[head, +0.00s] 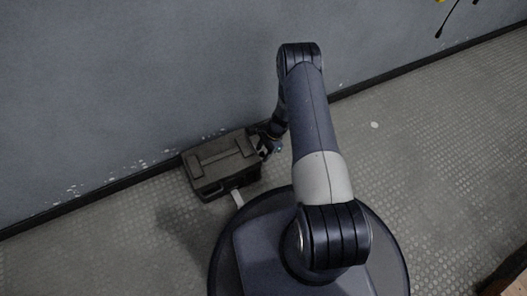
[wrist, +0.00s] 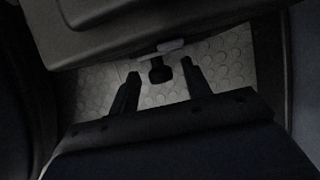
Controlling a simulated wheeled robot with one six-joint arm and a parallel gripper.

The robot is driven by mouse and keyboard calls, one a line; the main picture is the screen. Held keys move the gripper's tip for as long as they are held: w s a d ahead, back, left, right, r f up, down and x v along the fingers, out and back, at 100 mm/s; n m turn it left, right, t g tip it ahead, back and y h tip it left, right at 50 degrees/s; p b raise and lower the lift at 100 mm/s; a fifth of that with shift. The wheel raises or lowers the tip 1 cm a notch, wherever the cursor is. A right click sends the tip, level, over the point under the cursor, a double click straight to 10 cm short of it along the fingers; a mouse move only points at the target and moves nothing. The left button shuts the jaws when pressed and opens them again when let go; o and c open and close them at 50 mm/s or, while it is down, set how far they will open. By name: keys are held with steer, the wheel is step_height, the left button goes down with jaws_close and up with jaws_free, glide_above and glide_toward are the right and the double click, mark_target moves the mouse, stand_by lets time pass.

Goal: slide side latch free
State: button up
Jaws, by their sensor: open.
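A dark box with a lid and a raised handle (head: 222,150) stands on the floor against the wall in the head view. Its dark body (wrist: 110,25) fills the top of the wrist view. A dark knob (wrist: 157,75) under a lighter grey piece (wrist: 165,48) shows at the box's edge; it looks like the side latch. My gripper (wrist: 160,69) is open, with one finger on each side of the knob and visible gaps between. In the head view my gripper (head: 264,147) is at the box's right side, partly hidden by my arm.
The grey wall (head: 120,90) and its dark skirting (head: 80,202) run close behind the box. A pale strip (head: 237,198) shows at the box's front. A brown object (head: 510,278) is at the lower right corner. The textured floor (head: 430,150) to the right is mostly clear.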

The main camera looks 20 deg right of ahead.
steer(key=shift+c, duration=0.5)
jaws_close()
steer(key=s, duration=0.2)
steer(key=shift+s+d, duration=0.3)
steer(key=shift+s, duration=0.1)
steer(key=shift+o, duration=0.5)
jaws_free()
steer(key=shift+r, duration=0.1)
